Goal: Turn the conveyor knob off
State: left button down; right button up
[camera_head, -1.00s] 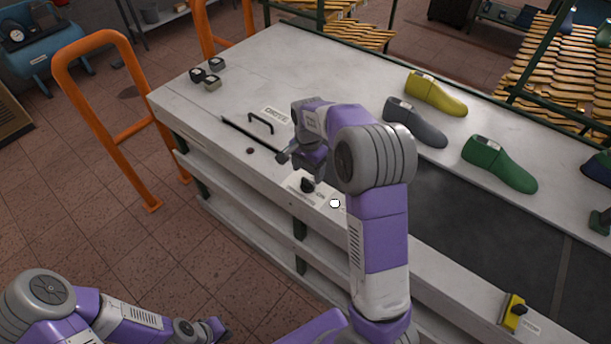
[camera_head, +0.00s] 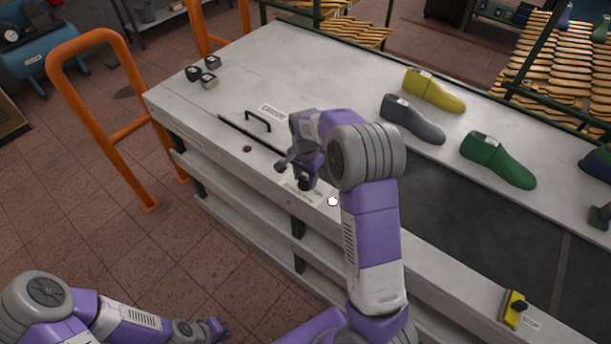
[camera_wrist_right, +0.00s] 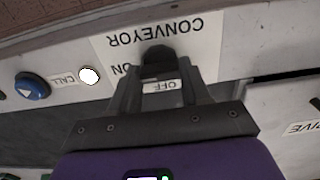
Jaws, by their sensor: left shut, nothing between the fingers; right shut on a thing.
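The black conveyor knob (camera_wrist_right: 157,56) shows in the right wrist view on a white plate marked CONVEYOR (camera_wrist_right: 190,45), with ON and OFF labels, seen upside down. My right gripper (camera_wrist_right: 158,72) is shut on the knob, one finger at each side. In the head view my right gripper (camera_head: 304,178) reaches down to the front edge of the bench and mostly hides the knob. Which label the knob points at I cannot tell. My left gripper (camera_head: 216,328) is shut and empty at the lower left, in front of the bench and away from it.
A white round button (camera_head: 333,201) and a blue CALL button (camera_wrist_right: 32,86) are beside the knob. A black handle (camera_head: 258,121) stands behind. Yellow (camera_head: 434,91), grey (camera_head: 412,119) and green (camera_head: 497,160) lasts lie right. An orange rail (camera_head: 100,120) stands left.

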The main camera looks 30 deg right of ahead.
jog(key=shift+n, duration=0.4)
jog(key=n+p, duration=0.1)
jog(key=n, duration=0.2)
jog(key=shift+n, duration=0.3)
jog(key=n+p, duration=0.1)
jog(key=n, duration=0.3)
jog(key=n+p, duration=0.1)
jog(key=n, duration=0.4)
jog(key=shift+n+p, duration=0.3)
jog(key=shift+n, duration=2)
jog(key=o, duration=1.1)
jog(key=shift+c, duration=0.2)
